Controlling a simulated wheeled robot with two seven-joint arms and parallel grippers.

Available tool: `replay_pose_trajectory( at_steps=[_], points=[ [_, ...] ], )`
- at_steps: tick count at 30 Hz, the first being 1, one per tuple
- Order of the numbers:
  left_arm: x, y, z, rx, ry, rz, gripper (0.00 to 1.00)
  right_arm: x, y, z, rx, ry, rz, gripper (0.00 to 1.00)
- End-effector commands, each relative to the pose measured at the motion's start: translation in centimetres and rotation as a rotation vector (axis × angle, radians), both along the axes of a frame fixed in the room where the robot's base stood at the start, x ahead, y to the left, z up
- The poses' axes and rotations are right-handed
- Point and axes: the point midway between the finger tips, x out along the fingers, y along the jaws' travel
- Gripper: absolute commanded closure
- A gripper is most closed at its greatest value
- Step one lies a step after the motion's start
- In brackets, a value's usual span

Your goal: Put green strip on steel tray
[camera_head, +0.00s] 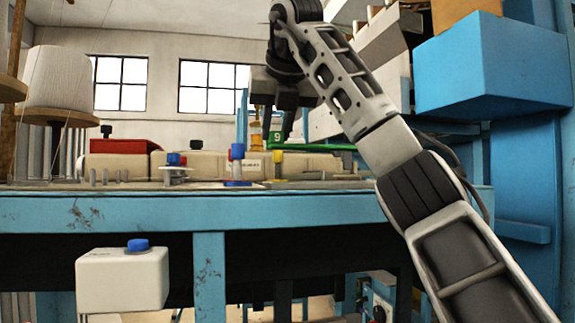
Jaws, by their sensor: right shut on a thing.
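The green strip (318,147) shows above the back of the blue workbench, running level to the right behind my right arm. A green tag with a "9" (276,137) is at its left end. My right gripper (277,128) points down over the bench and is shut on the green strip at that tagged end. The fingertips partly overlap the things behind, so the exact grip is hard to see. I cannot make out the steel tray for sure at this low angle. My left gripper is not in view.
Small blue, red and yellow parts stand along the front. A blue box (490,70) juts out at upper right. A white block (122,280) is at lower left.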

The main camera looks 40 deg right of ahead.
Motion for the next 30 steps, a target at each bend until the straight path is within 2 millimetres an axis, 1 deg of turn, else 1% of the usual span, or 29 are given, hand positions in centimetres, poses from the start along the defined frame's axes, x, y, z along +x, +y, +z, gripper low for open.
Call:
replay_pose_trajectory(
  at_steps=[1,4,10,12,16,19,28,29,30],
  points=[
    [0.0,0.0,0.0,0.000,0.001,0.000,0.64,0.1,-0.8,-0.9,0.002,0.001,-0.001,1.00],
    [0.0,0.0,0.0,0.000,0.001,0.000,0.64,0.3,-1.7,-2.1,0.002,-0.001,-0.001,1.00],
    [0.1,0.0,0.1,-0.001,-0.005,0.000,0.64,0.5,-2.7,-3.4,0.002,0.000,-0.001,1.00],
    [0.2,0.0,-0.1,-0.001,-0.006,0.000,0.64,0.6,-3.2,-4.4,0.001,0.001,-0.001,1.00],
    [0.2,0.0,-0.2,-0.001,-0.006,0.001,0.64,0.6,-3.0,-6.2,0.001,0.000,0.001,1.00],
    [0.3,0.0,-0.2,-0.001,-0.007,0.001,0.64,0.6,-3.0,-6.7,0.002,-0.003,0.000,1.00],
    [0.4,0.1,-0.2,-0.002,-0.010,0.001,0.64,0.6,-3.0,-6.9,0.002,-0.002,0.000,1.00],
    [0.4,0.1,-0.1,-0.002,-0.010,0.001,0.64,0.6,-3.0,-6.8,0.003,-0.003,-0.001,0.72],
    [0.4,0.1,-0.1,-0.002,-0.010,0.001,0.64,0.6,-3.0,-6.8,0.003,-0.003,-0.001,0.61]
  ],
)
